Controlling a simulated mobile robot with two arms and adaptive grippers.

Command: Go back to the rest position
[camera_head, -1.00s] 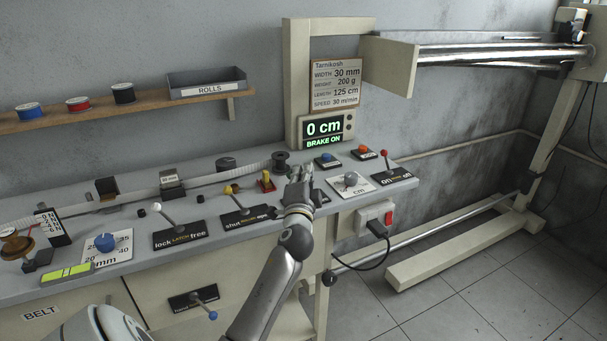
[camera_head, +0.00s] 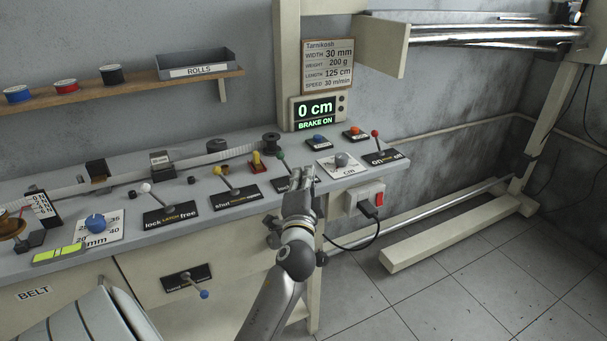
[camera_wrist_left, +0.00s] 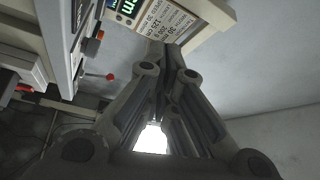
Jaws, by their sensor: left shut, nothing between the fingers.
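My left gripper (camera_head: 301,178) is at the front edge of the grey control bench (camera_head: 225,222), beside the green-knobbed lever, partly hiding that lever's label plate. Its fingers point up and are closed together with nothing between them. In the left wrist view the shut fingers (camera_wrist_left: 168,62) point toward the spec board and display. My right gripper is not in view.
The bench holds a white-knobbed lever (camera_head: 147,188), a yellow-knobbed lever (camera_head: 218,171), a blue dial (camera_head: 95,222) and a red-knobbed lever (camera_head: 375,134). The display (camera_head: 316,112) reads 0 cm, BRAKE ON. A white box with a red switch (camera_head: 366,197) and cable is right of my gripper. Floor at right is open.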

